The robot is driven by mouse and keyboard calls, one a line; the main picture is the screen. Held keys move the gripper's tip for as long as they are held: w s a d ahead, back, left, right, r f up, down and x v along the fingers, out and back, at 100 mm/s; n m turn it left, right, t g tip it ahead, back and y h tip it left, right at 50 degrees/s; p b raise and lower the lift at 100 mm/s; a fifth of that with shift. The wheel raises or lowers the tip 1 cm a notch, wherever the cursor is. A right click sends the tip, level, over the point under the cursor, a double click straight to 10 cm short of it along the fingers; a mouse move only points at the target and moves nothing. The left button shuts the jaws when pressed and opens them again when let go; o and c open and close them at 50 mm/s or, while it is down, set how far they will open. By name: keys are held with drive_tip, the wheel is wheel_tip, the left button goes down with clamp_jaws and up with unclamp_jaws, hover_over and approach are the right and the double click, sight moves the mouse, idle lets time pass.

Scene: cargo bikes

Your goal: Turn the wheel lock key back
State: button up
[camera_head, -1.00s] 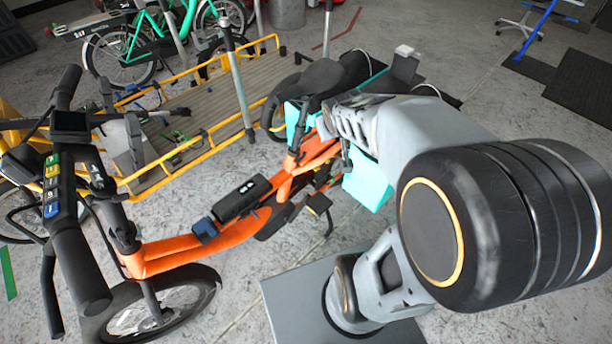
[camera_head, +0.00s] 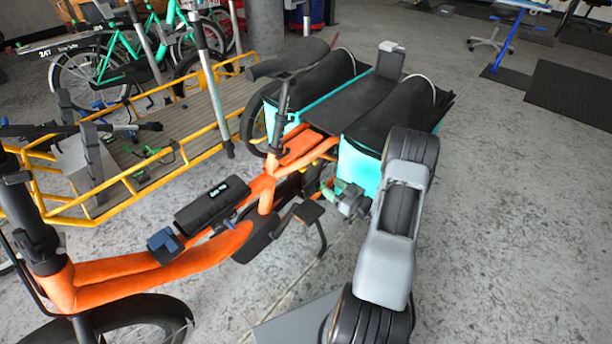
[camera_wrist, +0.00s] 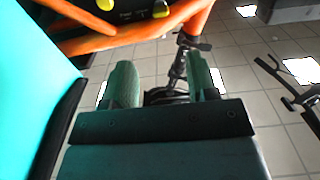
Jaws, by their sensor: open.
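The orange cargo bike (camera_head: 205,245) stands in front of me, with a turquoise-and-black pannier (camera_head: 362,165) at its rear. My gripper (camera_head: 332,190) is beside the frame, just below the pannier's front edge. In the wrist view my gripper (camera_wrist: 162,78) shows two green fingers spread apart with nothing held between them. Beyond them a dark post or crank part, out of focus, shows below the orange frame (camera_wrist: 120,38). The turquoise pannier (camera_wrist: 40,70) fills the left side there. I cannot make out the wheel lock or its key in either view.
A yellow-railed cargo bike (camera_head: 120,180) stands close on the left. Green bikes (camera_head: 125,65) are parked behind it. A pedal (camera_head: 308,212) sticks out just left of my gripper. Open concrete floor (camera_head: 500,200) lies to the right.

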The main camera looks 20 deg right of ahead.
sight(305, 170)
drive_tip(key=b+x, duration=0.2)
drive_tip(key=x, duration=1.1)
drive_tip(key=shift+s, duration=0.1)
drive_tip(key=shift+c, duration=0.3)
drive_tip(key=c, duration=0.9)
drive_tip(key=shift+o, duration=0.2)
